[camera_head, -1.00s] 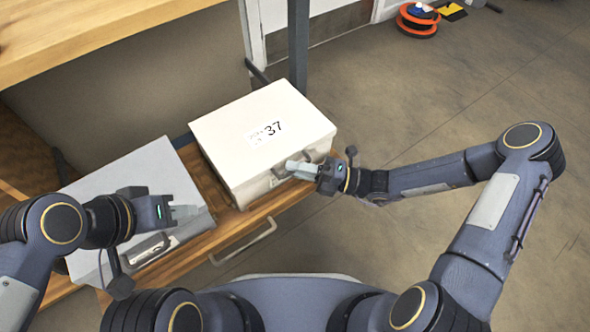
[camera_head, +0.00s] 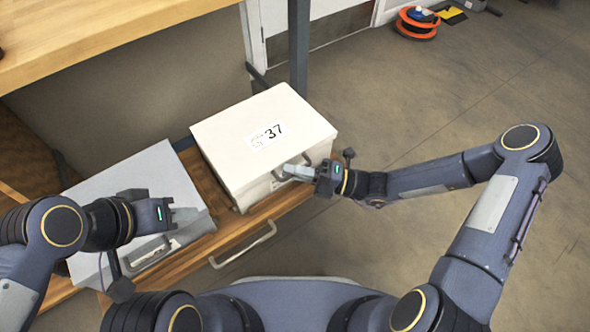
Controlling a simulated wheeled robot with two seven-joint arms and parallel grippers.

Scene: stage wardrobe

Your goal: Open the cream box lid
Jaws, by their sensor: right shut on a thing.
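The cream box (camera_head: 232,143) stands on the wooden drawer or shelf, with a label reading 37 on its lid. The lid looks down, though a slight lift at the front cannot be ruled out. My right gripper (camera_head: 286,173) is at the front face of the cream box, shut on its front handle or lid edge; the fingers hide the exact contact. My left gripper (camera_head: 190,215) is over the front part of the grey box at the left, apart from the cream box; its finger gap is not clear.
The grey box (camera_head: 140,178) with a front handle stands left of the cream box. A metal drawer handle (camera_head: 243,245) is below. A wooden tabletop (camera_head: 100,38) overhangs behind, and a grey post (camera_head: 298,45) rises behind the cream box.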

